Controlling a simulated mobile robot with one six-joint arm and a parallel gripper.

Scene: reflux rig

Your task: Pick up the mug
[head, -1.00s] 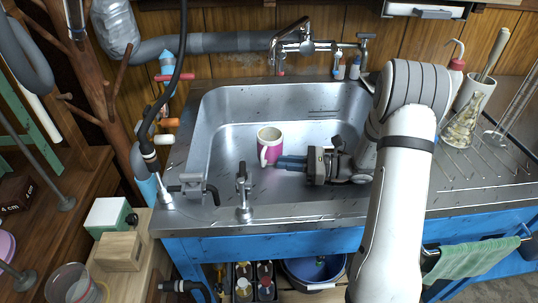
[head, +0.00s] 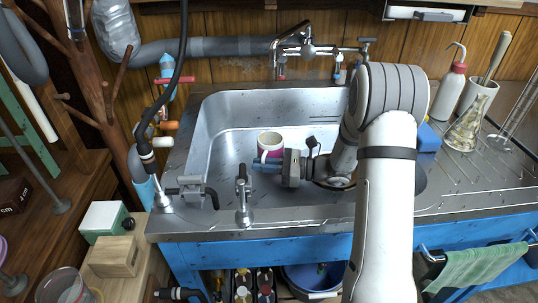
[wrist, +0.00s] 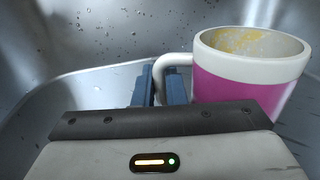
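The mug (head: 270,143) is white with a pink band and stands upright in the steel sink (head: 222,135). In the wrist view the mug (wrist: 248,82) is at the right, with brown-yellow stains inside and its white handle pointing left. My gripper (head: 262,166) is low in the sink in front of the mug. In the wrist view the two blue fingers of my gripper (wrist: 160,88) stand close on either side of the handle and appear shut on it. The lower handle is hidden behind my gripper body.
The sink's front rim carries a metal tap (head: 243,200) and a clamp-like fitting (head: 190,190). A faucet (head: 306,48) is at the back. A blue block (head: 428,138), a wash bottle (head: 450,92) and a flask (head: 464,130) stand on the right. The left sink floor is clear.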

